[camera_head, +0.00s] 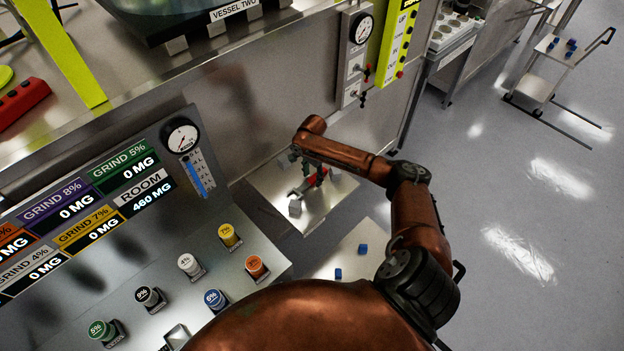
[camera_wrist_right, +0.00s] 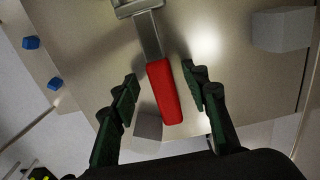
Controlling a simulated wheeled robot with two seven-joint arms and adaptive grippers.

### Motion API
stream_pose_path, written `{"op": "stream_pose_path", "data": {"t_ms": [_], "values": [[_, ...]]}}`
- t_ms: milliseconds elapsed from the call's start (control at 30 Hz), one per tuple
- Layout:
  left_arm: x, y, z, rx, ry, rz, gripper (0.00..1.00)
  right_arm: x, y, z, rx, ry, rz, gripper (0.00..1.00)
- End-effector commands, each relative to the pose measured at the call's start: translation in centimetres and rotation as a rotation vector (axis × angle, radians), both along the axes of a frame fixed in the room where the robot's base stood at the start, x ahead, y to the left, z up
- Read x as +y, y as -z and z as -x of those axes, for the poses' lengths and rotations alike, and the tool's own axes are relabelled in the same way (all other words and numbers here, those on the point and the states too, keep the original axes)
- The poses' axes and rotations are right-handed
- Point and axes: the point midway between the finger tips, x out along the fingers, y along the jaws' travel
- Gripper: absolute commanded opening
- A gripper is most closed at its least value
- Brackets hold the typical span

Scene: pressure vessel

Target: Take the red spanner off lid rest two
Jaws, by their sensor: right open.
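The red spanner (camera_wrist_right: 163,92) shows in the right wrist view. Its red handle lies between my fingers and its grey metal jaw end points away at the top. In the head view the spanner (camera_head: 320,177) is small and partly hidden by my right arm, over a pale metal plate (camera_head: 313,216) that I take for lid rest two. My right gripper (camera_wrist_right: 158,74) is open, with one finger on each side of the handle and a gap on both sides. My left gripper is not in view.
Grey blocks (camera_head: 295,207) (camera_wrist_right: 284,28) stand on the plate. Small blue cubes (camera_head: 363,248) lie on a lower pale surface. A sloped panel with coloured caps (camera_head: 189,264) stands at left, and the Vessel Two bench wall (camera_head: 260,105) rises behind.

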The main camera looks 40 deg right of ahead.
Motion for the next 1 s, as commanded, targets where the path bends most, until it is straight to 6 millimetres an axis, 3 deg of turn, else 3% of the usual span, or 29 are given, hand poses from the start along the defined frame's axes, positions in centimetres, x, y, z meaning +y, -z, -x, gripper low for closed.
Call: {"op": "stream_pose_path", "data": {"t_ms": [133,333,633,933,1000], "values": [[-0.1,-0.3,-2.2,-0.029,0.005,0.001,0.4,0.1,0.9,-0.1,-0.001,-0.003,0.0,0.42],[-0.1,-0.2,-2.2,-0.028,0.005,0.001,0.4,0.2,0.9,-0.2,-0.001,-0.005,0.0,0.41],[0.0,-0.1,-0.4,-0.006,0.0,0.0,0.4,0.2,0.9,-0.2,-0.001,-0.004,0.0,0.21],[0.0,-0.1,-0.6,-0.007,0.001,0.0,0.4,0.2,0.9,-0.2,-0.001,-0.004,0.0,0.0],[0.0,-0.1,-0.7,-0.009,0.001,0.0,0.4,0.2,0.9,-0.2,-0.001,-0.004,0.0,0.0]]}}
